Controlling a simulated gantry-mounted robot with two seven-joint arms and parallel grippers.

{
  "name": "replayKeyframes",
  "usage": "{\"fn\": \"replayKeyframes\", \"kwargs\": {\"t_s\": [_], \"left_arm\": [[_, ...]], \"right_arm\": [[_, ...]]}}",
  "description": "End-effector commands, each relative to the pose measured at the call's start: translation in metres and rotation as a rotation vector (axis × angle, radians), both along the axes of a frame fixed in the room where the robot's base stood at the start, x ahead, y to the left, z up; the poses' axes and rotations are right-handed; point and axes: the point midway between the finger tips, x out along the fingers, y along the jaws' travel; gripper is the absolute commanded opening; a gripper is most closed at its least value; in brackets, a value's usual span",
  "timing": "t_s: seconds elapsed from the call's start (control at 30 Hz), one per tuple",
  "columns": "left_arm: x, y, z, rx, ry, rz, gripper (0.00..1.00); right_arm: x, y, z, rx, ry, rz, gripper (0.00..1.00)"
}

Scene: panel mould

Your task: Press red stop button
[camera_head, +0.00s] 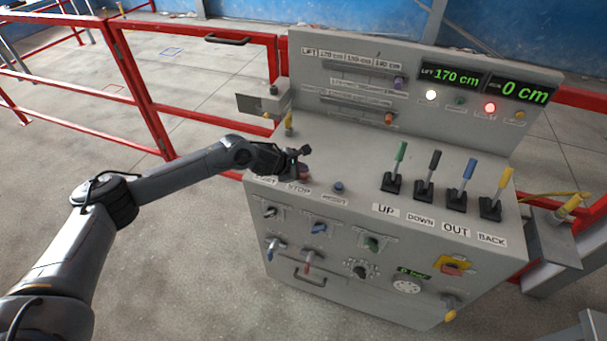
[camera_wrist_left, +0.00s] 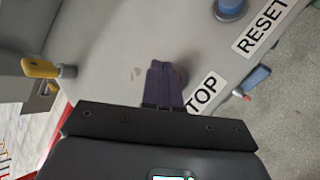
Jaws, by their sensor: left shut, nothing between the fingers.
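The control panel (camera_head: 345,150) stands in front of me with a STOP label (camera_head: 298,188) on its sloping top. A small part of the red stop button (camera_head: 304,179) shows just above that label, mostly covered by my left gripper (camera_head: 300,153). My left gripper is shut and empty, with its fingers over the button. In the left wrist view its closed fingertips (camera_wrist_left: 163,68) are beside the partly covered STOP label (camera_wrist_left: 204,92), and the button is hidden behind them. I cannot tell whether they touch it. My right gripper is not in view.
A blue button (camera_head: 339,187) sits right of STOP, by the RESET label in the left wrist view (camera_wrist_left: 260,28). Green (camera_head: 400,152), black, blue and yellow levers stand farther right. A yellow-tipped switch (camera_head: 289,120) is behind my gripper. Red railings (camera_head: 140,85) are at the left.

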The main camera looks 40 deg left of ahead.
Motion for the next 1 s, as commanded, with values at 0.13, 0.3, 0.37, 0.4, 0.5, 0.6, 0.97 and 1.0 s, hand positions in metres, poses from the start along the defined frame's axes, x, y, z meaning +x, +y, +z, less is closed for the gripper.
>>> {"fn": "replayKeyframes", "kwargs": {"t_s": [0.13,0.3,0.37,0.4,0.5,0.6,0.97,1.0], "left_arm": [[0.000,0.000,0.001,0.000,0.000,0.000,0.00],[0.000,0.000,0.001,0.000,0.000,0.000,0.00],[0.000,0.000,0.002,-0.001,-0.001,-0.001,0.00],[0.000,0.000,0.003,-0.001,-0.001,-0.001,0.00],[0.000,0.000,0.008,0.000,-0.001,0.000,0.00],[0.000,0.000,0.015,0.000,-0.001,0.000,0.00],[0.000,0.000,0.049,-0.001,-0.001,0.001,0.00],[0.000,0.000,0.050,0.000,-0.001,0.000,0.00]], "right_arm": [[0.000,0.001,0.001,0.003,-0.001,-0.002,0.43],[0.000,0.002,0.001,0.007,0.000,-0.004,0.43],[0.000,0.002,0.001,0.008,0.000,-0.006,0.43],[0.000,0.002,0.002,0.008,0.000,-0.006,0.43],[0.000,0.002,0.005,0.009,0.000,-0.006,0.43],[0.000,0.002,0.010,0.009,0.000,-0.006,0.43],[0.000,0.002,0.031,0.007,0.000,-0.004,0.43],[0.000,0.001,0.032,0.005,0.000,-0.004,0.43]]}}
